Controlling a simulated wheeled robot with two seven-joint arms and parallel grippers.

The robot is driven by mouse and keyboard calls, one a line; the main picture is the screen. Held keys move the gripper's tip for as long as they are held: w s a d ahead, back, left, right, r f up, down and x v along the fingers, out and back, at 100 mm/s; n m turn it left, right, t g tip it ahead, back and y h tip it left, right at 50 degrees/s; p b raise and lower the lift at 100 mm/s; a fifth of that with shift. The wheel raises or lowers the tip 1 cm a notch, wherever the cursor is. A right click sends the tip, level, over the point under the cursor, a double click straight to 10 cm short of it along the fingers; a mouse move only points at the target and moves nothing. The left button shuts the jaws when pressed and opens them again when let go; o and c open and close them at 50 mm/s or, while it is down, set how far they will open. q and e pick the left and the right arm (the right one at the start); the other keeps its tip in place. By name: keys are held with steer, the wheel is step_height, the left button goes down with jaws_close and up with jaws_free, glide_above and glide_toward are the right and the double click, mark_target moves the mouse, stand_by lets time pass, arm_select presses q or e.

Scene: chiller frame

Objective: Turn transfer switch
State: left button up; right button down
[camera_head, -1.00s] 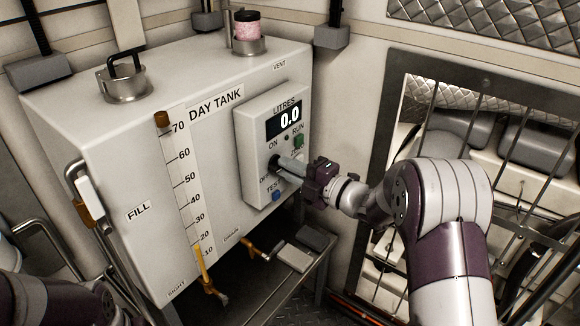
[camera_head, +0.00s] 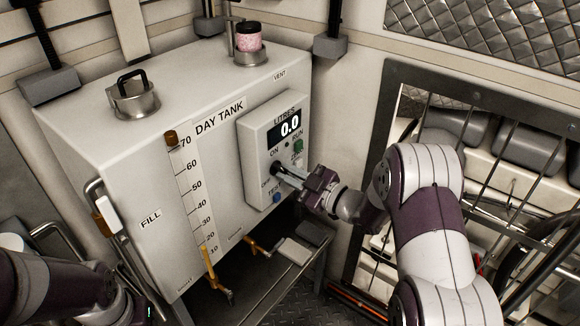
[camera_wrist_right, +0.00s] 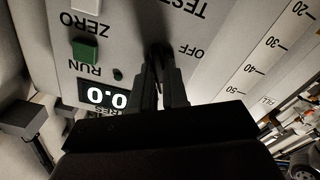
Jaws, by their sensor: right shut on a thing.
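The transfer switch (camera_wrist_right: 156,50) is a small dark knob between the ON and OFF labels on the grey control box (camera_head: 255,140) of the day tank. My right gripper (camera_head: 284,175) reaches it from the right and is shut on it. In the right wrist view, the narrow fingers (camera_wrist_right: 158,78) close around the knob, which they mostly hide, so its exact angle is hard to tell. My left arm shows at the lower left in the head view, but its gripper is out of view.
The box carries a display (camera_head: 286,128) reading 0.0, a green RUN button (camera_head: 298,145) and a blue TEST button (camera_head: 277,197) close to my fingers. The white tank (camera_head: 150,190) stands behind. A barred frame (camera_head: 374,160) is at right, and a low metal shelf (camera_head: 290,265) lies below.

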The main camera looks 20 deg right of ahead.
steer(key=m+p, duration=0.2)
steer(key=m, duration=0.1)
steer(key=shift+r, duration=0.1)
steer(key=shift+m+p, duration=1)
steer(key=shift+m, duration=0.4)
steer(key=c, duration=1.1)
jaws_free()
steer(key=shift+c, duration=0.2)
steer(key=v, duration=1.2)
steer(key=shift+s+d, duration=0.25)
steer(key=shift+s, duration=0.05)
